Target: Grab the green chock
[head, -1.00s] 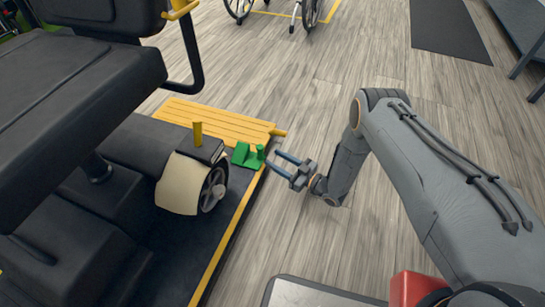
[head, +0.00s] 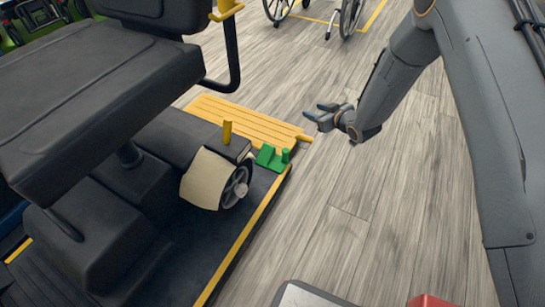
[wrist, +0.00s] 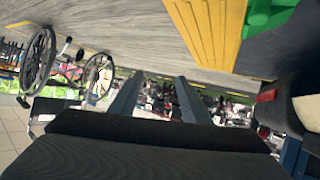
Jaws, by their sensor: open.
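The green chock (head: 271,158) sits on the dark platform beside the scooter's wheel, near the yellow edge strip.
The scooter (head: 95,95) with its dark seat fills the left side. Its wheel (head: 236,186) is close to the chock. A yellow slatted ramp (head: 250,122) lies behind the chock. A wheelchair (head: 345,14) stands at the back.

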